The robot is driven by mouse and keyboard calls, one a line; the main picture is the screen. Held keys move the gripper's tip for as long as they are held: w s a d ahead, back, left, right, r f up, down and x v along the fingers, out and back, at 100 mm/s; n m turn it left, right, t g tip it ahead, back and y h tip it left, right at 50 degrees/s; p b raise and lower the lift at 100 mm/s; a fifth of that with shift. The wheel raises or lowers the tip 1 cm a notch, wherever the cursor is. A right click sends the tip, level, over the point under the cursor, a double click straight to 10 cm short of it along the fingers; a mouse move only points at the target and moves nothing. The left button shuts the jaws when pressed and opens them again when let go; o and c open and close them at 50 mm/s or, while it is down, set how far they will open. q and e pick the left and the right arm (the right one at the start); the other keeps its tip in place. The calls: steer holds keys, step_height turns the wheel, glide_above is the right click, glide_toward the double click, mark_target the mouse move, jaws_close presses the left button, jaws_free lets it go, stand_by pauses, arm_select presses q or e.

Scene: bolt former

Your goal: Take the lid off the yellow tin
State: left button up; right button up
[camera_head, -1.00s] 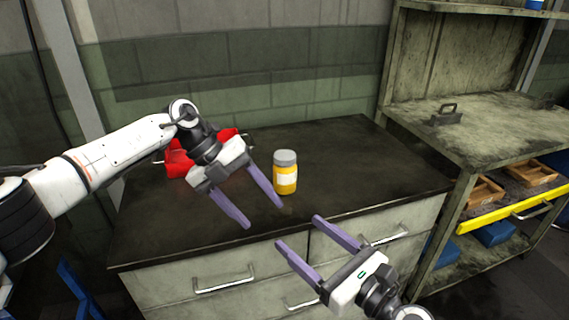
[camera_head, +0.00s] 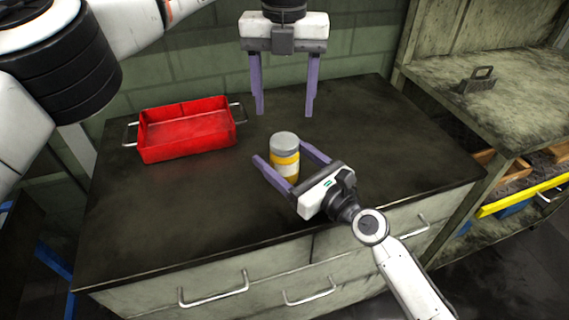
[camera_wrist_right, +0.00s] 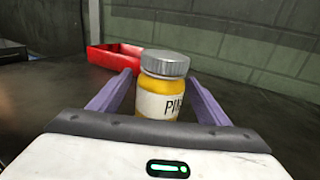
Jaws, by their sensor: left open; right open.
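The yellow tin (camera_head: 284,160) stands upright on the dark worktop, with a white label and a grey lid (camera_head: 285,140) on top. In the right wrist view the tin (camera_wrist_right: 157,101) and its ridged lid (camera_wrist_right: 165,63) show between the fingers. My right gripper (camera_head: 281,153) is open, low over the worktop, with one finger on each side of the tin's body; I cannot tell if they touch it. My left gripper (camera_head: 285,114) is open and empty, pointing down above and behind the tin, with its fingertips higher than the lid.
A red tray (camera_head: 186,149) with metal handles sits on the worktop (camera_head: 175,215) at left; it also shows in the right wrist view (camera_wrist_right: 112,57). A shelf unit with a dark metal block (camera_head: 479,80) stands at right. The worktop right of the tin is clear.

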steer(key=shift+x, duration=1.4)
steer(key=shift+c, duration=0.4)
